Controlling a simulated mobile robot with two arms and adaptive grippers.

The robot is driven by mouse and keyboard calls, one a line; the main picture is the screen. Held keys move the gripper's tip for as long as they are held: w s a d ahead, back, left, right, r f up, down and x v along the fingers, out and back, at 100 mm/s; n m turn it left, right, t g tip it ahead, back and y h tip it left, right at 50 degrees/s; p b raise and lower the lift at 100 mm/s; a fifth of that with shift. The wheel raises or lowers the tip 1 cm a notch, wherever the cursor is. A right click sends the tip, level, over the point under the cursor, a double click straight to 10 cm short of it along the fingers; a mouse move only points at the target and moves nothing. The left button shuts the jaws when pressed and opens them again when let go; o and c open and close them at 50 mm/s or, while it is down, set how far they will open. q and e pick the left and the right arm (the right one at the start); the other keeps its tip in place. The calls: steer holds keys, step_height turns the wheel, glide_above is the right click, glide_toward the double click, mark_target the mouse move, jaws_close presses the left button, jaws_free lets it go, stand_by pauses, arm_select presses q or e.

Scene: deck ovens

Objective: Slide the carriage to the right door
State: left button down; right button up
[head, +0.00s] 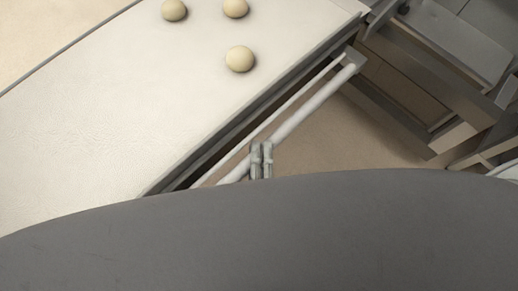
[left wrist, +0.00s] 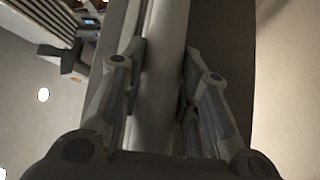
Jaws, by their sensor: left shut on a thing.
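The carriage (head: 90,130) is a long pale, flat-topped loader lying diagonally across the left of the head view. A pale round handle bar (head: 315,103) runs along its near edge, with a gap between bar and edge. My left gripper (head: 261,158) is shut on this bar toward its lower end. In the left wrist view, the two fingers (left wrist: 165,75) lie on either side of the bar (left wrist: 165,35). My right gripper is not in view. I cannot make out the right door in either view.
Several pale dough balls rest on the carriage top, one of them (head: 240,59) near the edge. Grey metal framework (head: 420,85) stands at the upper right. Tan floor (head: 345,140) shows between the bar and that framework. A large dark grey surface covers the bottom of the head view.

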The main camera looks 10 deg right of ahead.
arm_select(q)
steer(key=c, duration=1.1)
jaws_free()
steer(key=shift+s+d, duration=0.2)
steer(key=shift+s, duration=0.05)
steer(key=shift+a, duration=0.1)
